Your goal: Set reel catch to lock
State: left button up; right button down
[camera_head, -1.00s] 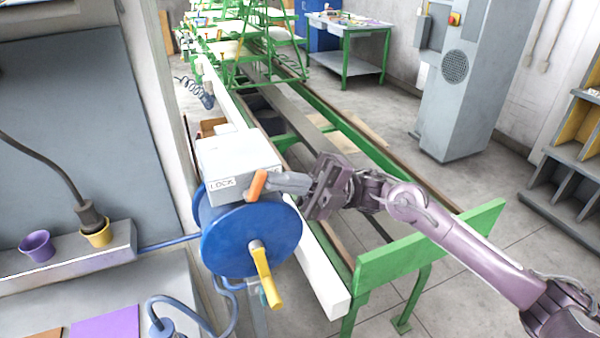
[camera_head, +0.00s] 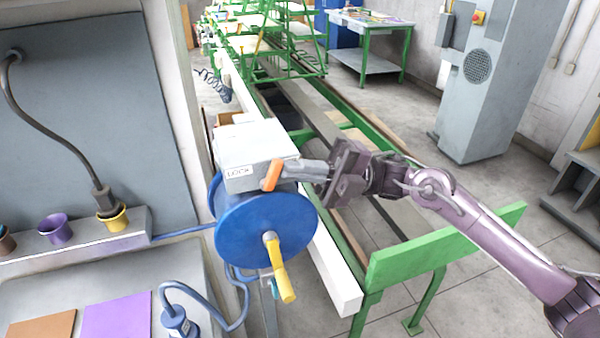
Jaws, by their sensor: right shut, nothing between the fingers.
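The blue reel (camera_head: 266,228) has a yellow crank handle (camera_head: 280,270) on its front. Above it is a pale grey box (camera_head: 252,146) with a label (camera_head: 239,173) reading LOCK on its front face. The reel catch, a short orange lever (camera_head: 271,176), sits at the right end of that face, apart from the label, its top leaning slightly right. My right gripper (camera_head: 287,172) is shut and empty, its fingertips right beside the lever's right side; I cannot tell whether they touch. My left gripper is not in view.
A green-framed bench with a white beam (camera_head: 338,277) runs away behind the reel. A green end plate (camera_head: 447,244) stands below my right arm. At left, a ledge holds a purple cup (camera_head: 55,230) and a yellow cup (camera_head: 112,218). A blue hose hangs below the reel.

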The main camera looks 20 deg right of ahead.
aim_at(283, 160)
jog(key=shift+a+r+h+b, duration=0.15)
jog(key=shift+r+h+b, duration=0.15)
jog(key=shift+h+b, duration=0.55)
jog(key=shift+a+r+h, duration=0.1)
jog(key=shift+r+h, duration=0.1)
jog(key=shift+h, duration=0.15)
jog(key=shift+a+r+h+b, duration=0.15)
jog(key=shift+r+h+b, duration=0.15)
jog(key=shift+h, duration=0.1)
jog(key=shift+a+r+h, duration=0.2)
jog(key=shift+r+h, duration=0.05)
jog(key=shift+h, duration=0.25)
jog(key=shift+a+r+h+p, duration=0.3)
jog(key=shift+r+h+p, duration=0.1)
jog(key=shift+h+p, duration=0.35)
jog(key=shift+a+h, duration=0.2)
jog(key=shift+h, duration=0.25)
jog(key=shift+a+f, duration=0.1)
jog(key=shift+f, duration=0.05)
jog(key=b+v, duration=0.1)
jog(key=v, duration=0.6)
jog(key=shift+d+b, duration=0.35)
jog(key=shift+b, duration=0.05)
